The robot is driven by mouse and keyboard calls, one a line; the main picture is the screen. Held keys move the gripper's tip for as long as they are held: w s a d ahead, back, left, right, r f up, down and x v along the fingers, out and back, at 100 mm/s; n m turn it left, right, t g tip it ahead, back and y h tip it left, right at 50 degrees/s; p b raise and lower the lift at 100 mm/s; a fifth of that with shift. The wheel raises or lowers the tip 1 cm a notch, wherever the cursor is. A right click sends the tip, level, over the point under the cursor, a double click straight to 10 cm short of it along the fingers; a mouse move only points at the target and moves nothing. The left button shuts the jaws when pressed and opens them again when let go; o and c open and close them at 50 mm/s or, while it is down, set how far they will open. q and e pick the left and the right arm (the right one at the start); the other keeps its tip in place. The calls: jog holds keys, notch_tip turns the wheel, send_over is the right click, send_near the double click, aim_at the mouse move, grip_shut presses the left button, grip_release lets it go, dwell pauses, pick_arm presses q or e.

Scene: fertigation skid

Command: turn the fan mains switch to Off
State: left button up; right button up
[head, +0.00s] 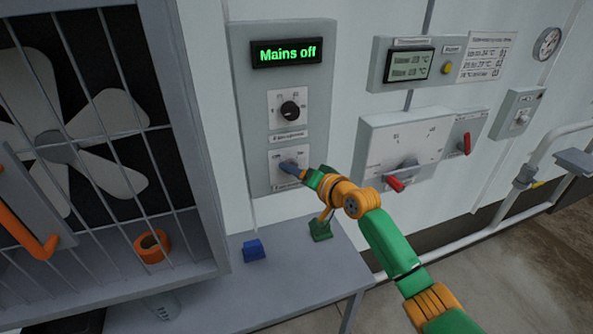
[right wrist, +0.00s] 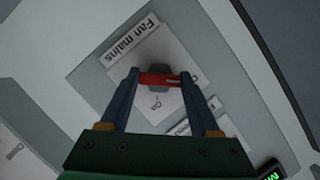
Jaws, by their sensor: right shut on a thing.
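The fan mains switch (right wrist: 158,79) has a red handle on a grey hub, on a white plate lettered "Fan mains" in the right wrist view. In the head view its plate (head: 275,157) is at the bottom of the grey panel. My right gripper (head: 295,168) covers most of the switch there. In the right wrist view my right gripper (right wrist: 160,82) is shut on the red handle, one finger at each end. The display (head: 287,52) above reads "Mains off" in green. My left gripper is not in view.
A black knob (head: 290,109) sits just above the switch. A caged fan (head: 60,150) stands left. Boxes with red handles (head: 396,183) are on the right.

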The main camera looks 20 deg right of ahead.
jog(key=shift+r, duration=0.25)
jog(key=o, duration=1.2)
jog(key=shift+w, duration=0.1)
jog(key=shift+o, duration=0.8)
jog(key=shift+f, duration=0.2)
jog(key=b+v, duration=0.1)
jog(key=v, duration=0.6)
jog(key=shift+f, duration=0.1)
